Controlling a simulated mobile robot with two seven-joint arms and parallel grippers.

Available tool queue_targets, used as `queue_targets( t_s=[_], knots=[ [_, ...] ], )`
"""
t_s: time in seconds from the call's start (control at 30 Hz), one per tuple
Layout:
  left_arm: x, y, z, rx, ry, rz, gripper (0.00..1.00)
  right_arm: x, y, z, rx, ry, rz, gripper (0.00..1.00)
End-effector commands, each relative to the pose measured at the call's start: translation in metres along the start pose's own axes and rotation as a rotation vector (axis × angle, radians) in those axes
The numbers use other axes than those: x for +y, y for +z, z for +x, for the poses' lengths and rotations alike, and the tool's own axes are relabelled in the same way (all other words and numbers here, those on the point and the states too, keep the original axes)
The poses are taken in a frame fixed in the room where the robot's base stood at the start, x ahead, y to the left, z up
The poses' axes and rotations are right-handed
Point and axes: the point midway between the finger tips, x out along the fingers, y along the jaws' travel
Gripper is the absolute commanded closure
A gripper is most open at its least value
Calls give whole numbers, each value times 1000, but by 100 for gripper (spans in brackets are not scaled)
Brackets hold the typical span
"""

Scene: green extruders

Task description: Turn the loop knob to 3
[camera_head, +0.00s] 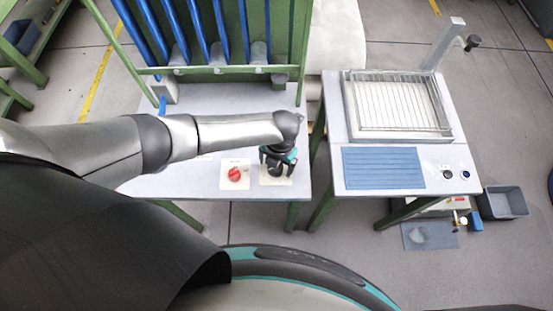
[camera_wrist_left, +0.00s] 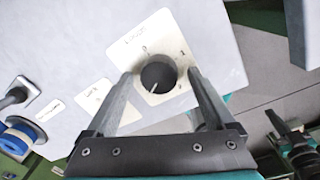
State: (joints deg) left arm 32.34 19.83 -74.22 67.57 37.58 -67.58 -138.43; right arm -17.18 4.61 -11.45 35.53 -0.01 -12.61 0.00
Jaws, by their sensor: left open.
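The dark round knob (camera_wrist_left: 158,75) sits on a pale label plate (camera_wrist_left: 150,40) in the left wrist view. My left gripper (camera_wrist_left: 160,77) is open, with one finger on each side of the knob; contact cannot be told. In the head view my left gripper (camera_head: 278,160) is over the right part of the green-framed table and hides the knob. A dark, teal-marked shape at the wrist view's lower right may be my right gripper (camera_wrist_left: 284,125).
A red knob (camera_head: 235,174) on its own plate is just left of my left gripper. Blue tubes (camera_head: 195,35) stand behind the table. A second table with a wire rack (camera_head: 395,103) and blue mat (camera_head: 383,168) stands to the right, across a gap.

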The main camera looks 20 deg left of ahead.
Motion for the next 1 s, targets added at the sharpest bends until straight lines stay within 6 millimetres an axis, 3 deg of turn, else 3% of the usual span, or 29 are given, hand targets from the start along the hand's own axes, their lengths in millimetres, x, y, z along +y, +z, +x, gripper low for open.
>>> queue_targets(
  t_s=[0.27,0.8,1.0],
  knots=[
    [1,1,-30,-3,0,1,12,0,-1,-10,0,0,0,100],
    [0,0,-129,-2,0,2,12,0,-2,-27,0,0,0,100],
    [1,0,-148,-1,1,0,12,0,-2,-29,0,-1,0,100]
  ],
)
